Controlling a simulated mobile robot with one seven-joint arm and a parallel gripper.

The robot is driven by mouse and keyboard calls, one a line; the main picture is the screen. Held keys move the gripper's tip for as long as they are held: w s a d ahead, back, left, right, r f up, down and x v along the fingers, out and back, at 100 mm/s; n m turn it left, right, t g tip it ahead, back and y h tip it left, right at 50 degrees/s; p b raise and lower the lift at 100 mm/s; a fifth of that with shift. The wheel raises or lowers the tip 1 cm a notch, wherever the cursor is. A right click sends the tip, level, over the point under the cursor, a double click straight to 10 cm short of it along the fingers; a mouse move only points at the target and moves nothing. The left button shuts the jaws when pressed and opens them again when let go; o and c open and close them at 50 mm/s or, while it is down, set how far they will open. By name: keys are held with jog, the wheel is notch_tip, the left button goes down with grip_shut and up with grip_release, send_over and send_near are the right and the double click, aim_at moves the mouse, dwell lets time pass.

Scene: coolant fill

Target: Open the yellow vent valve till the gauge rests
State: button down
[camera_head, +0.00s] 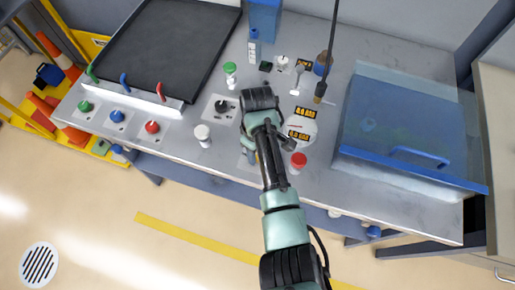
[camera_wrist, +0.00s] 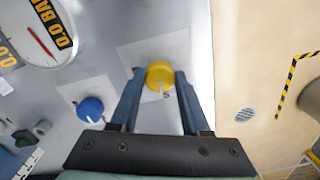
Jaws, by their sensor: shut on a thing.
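The yellow vent valve (camera_wrist: 160,76) is a round knob with a pale pointer mark, on a light square plate in the wrist view. My gripper (camera_wrist: 160,80) has one finger on each side of the knob and is shut on it. The gauge (camera_wrist: 40,30) shows at the upper left of the wrist view, partly cut off, with a red needle and black and yellow 0.0 BAR labels. In the head view the gauge (camera_head: 301,125) sits just right of my arm, which largely hides the valve and my fingers.
A blue knob (camera_wrist: 90,109) sits left of the yellow one. In the head view, a red-capped post (camera_head: 298,162) stands right of my arm and a white-capped post (camera_head: 203,135) left. A clear blue-edged cover (camera_head: 405,125) fills the right; a black tray (camera_head: 165,45) lies upper left.

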jog(key=shift+r+n, duration=0.1)
jog(key=shift+n, duration=0.5)
jog(key=shift+c, duration=1.9)
grip_release()
notch_tip(320, 180, up, 13)
